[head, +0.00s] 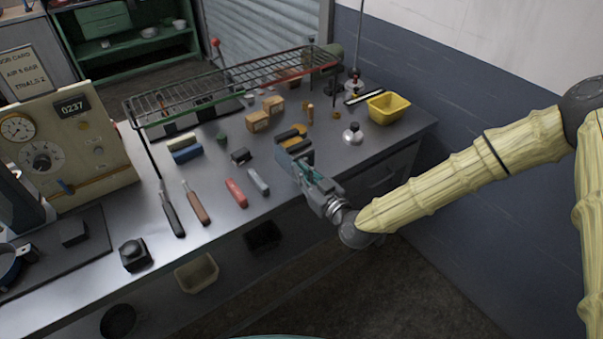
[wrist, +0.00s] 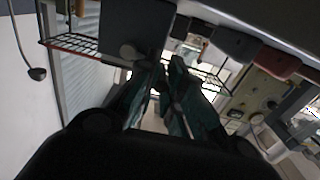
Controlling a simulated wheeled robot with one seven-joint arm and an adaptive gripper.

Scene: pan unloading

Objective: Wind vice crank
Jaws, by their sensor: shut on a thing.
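The vice (head: 292,156) is a grey-blue block at the bench's front edge, right of the middle in the head view. A flat grey face, likely part of the vice, shows at the top of the wrist view (wrist: 135,27). My gripper (head: 306,172) is at the vice's front, its teal fingers close together. The fingers also show in the wrist view (wrist: 163,78), converging just below the grey face. They are shut on the vice crank, which is mostly hidden between and behind them. The crank's angle cannot be told.
A wire rack (head: 240,88) stands over the bench's back. A red-handled tool (head: 236,193) and a grey-handled tool (head: 258,182) lie left of the vice. A yellow bin (head: 389,108) and a silver domed object (head: 353,134) stand to its right. A gauge box (head: 62,140) is far left.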

